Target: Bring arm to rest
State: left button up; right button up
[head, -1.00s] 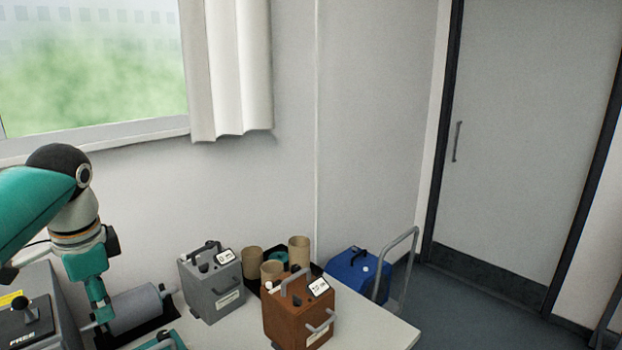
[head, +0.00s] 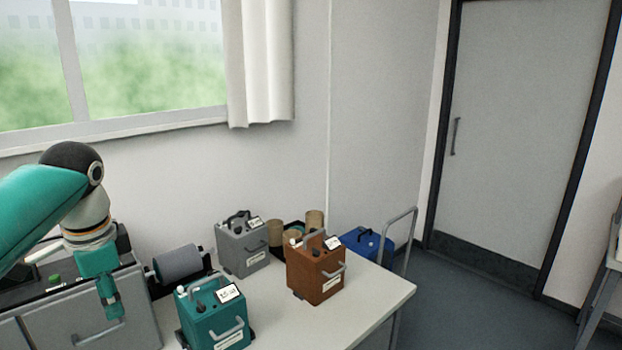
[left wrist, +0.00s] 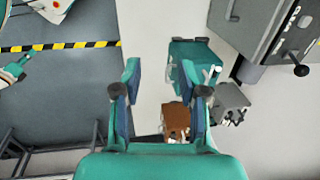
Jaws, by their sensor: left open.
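My left arm comes in from the left in the head view, with its left gripper (head: 110,298) hanging down in front of the grey machine, left of the teal box (head: 214,315). In the left wrist view the two fingers of the left gripper (left wrist: 160,88) are spread apart, with nothing between them. The teal box also shows there (left wrist: 190,55), beyond the right finger.
A brown box (head: 316,272) and a grey box (head: 242,245) stand on the white table (head: 372,300), near brown cylinders (head: 314,221). A grey machine (head: 90,312) with a roller (head: 178,263) is at left. A blue box (head: 366,241) sits beyond the table.

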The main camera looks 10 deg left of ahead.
pick_arm(q)
jog(key=w+d+f+n+h+b, duration=0.15)
jog(key=d+f, duration=0.35)
jog(key=f, duration=0.7)
jog(key=w+d+f+h+b, duration=0.15)
jog(key=d+f, duration=0.35)
jog(key=f, duration=0.7)
jog(key=w+d+f+h+b, duration=0.1)
jog(key=w+d+f+b, duration=0.3)
jog(key=f, duration=0.8)
jog(key=s+d+f+n+h, duration=0.1)
jog(key=s+d+f+n, duration=0.1)
jog(key=s+d+f, duration=0.4)
jog(key=s+d+f+n, duration=0.2)
jog(key=s+d+f, duration=0.15)
jog(key=f, duration=0.55)
jog(key=s+d+f+n+b, duration=0.1)
jog(key=s+f+n, duration=0.1)
jog(key=s+f, duration=0.2)
jog(key=s+d+f+n+b, duration=0.1)
jog(key=s+f, duration=0.3)
jog(key=s, duration=0.4)
jog(key=shift+s+d+n+g+h, duration=0.2)
jog(key=shift+d+n+g+h, duration=0.1)
jog(key=shift+d+n, duration=0.25)
jog(key=shift+a, duration=0.1)
